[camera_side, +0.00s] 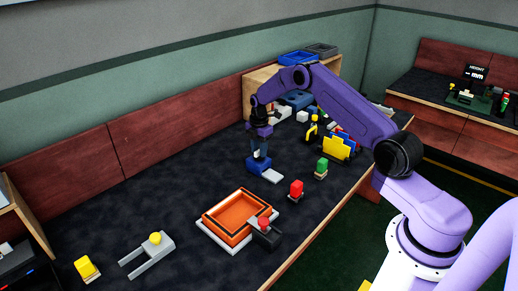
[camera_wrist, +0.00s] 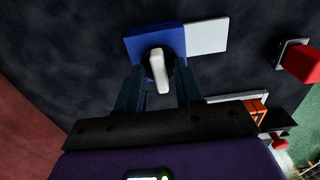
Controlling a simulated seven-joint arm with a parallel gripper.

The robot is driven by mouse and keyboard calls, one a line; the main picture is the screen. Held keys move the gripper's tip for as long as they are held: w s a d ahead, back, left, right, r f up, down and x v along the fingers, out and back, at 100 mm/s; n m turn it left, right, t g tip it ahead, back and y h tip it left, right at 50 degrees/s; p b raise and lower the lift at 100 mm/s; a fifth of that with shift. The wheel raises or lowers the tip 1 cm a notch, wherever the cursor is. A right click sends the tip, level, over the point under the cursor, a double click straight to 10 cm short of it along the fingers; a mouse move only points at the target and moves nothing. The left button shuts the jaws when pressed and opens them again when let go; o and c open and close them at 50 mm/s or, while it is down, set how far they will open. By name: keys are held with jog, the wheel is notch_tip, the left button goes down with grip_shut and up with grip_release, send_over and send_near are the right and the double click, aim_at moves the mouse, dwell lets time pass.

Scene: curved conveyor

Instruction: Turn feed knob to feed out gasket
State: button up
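The feed knob (camera_wrist: 157,66) is a white lever on a dark round base, on top of a blue feeder block (camera_wrist: 133,46). A flat white plate (camera_wrist: 207,35) extends from the block's right side. In the side view the feeder's white plate (camera_side: 272,176) lies on the dark bench. My gripper (camera_side: 259,160) points down right over the feeder. In the wrist view my gripper (camera_wrist: 160,78) is open, with one dark finger on each side of the knob and gaps visible. I cannot make out a gasket on the plate.
An orange tray (camera_side: 206,220) with a dark device with a red knob (camera_side: 264,223) stands nearer the front.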

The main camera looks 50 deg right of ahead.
grip_shut()
jog(key=m, duration=0.3)
jog(key=shift+m, duration=0.4)
jog(key=m, duration=0.3)
jog(key=shift+m, duration=0.4)
jog(key=m, duration=1)
jog(key=shift+m, duration=0.3)
jog(key=shift+o, duration=1.3)
grip_release()
